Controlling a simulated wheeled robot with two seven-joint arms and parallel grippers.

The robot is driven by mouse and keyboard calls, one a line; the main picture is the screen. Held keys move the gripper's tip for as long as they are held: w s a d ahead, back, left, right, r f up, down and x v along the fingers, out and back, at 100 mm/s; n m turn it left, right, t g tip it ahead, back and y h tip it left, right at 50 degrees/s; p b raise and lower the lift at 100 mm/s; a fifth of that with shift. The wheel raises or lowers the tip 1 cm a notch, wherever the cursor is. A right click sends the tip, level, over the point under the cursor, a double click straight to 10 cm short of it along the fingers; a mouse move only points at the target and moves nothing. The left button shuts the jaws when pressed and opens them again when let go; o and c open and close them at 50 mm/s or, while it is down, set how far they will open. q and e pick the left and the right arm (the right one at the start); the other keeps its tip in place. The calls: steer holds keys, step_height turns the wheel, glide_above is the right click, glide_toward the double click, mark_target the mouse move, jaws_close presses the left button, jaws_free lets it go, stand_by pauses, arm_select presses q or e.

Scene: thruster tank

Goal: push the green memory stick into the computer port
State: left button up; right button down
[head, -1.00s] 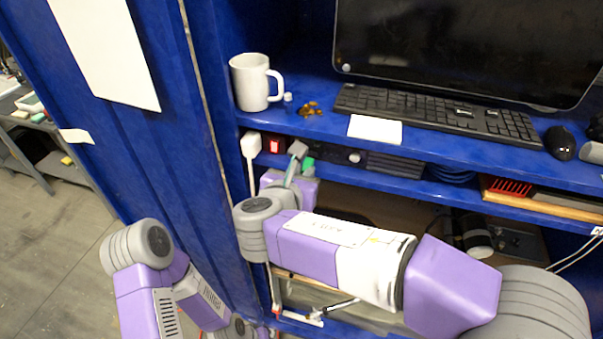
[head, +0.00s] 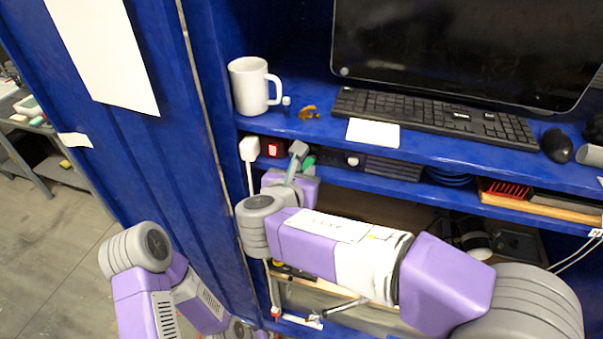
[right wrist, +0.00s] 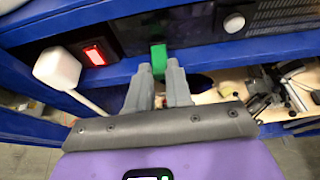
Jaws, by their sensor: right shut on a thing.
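The green memory stick (right wrist: 158,57) is held between the fingertips of my right gripper (right wrist: 160,78), which is shut on it. It points at the front of the black computer (right wrist: 198,28) in the right wrist view. Its far end meets or nearly meets that dark front; I cannot tell whether any of it is inside the port, and the port itself is hidden. In the head view a bit of the green stick (head: 308,161) shows beside my right gripper (head: 297,158), in front of the computer (head: 392,167) on the lower shelf. My left gripper is out of view.
A white plug (head: 249,148) with a cable and a lit red switch (head: 272,148) are left of the computer. A mug (head: 250,86), keyboard (head: 440,115) and monitor (head: 455,50) stand on the shelf above. A blue cabinet wall (head: 165,150) bounds the left side.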

steer(key=shift+w+d, duration=0.15)
steer(key=shift+w, duration=0.2)
stand_by(0.3)
steer(key=c, duration=1)
jaws_free()
steer(key=shift+w, duration=0.1)
steer(key=shift+o, duration=0.2)
steer(key=shift+s, duration=0.2)
steer(key=s+a, duration=0.2)
steer(key=s, duration=0.4)
steer(key=shift+s, duration=0.25)
steer(key=shift+a, duration=0.1)
